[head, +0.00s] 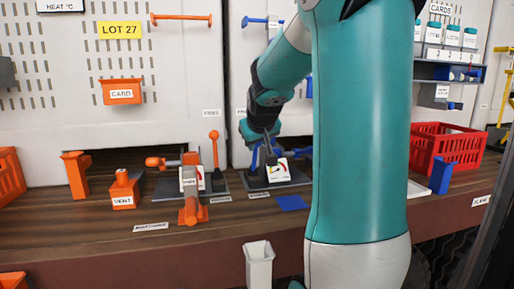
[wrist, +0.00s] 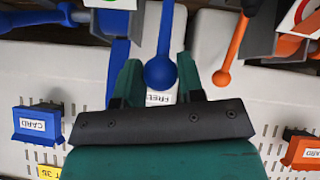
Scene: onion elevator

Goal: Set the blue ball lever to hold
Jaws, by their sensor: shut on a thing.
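The blue ball lever (wrist: 161,72) shows in the wrist view with its round knob between the two fingers of my gripper (wrist: 161,80). My gripper is shut on it. The lever's shaft runs up the picture from the knob toward its base. In the head view my gripper (head: 268,138) is at the blue station, above its dark base plate (head: 247,185), and hides most of the lever. A label reading FREE (wrist: 160,98) appears upside down behind the knob in the wrist view.
An orange ball lever (head: 214,152) stands just left of the blue station, beside an orange clamp-like fixture (head: 190,190). A white gauge card (head: 279,172) stands at the blue station. A red crate (head: 447,150) is at the right. A white bin (head: 258,265) stands before the bench.

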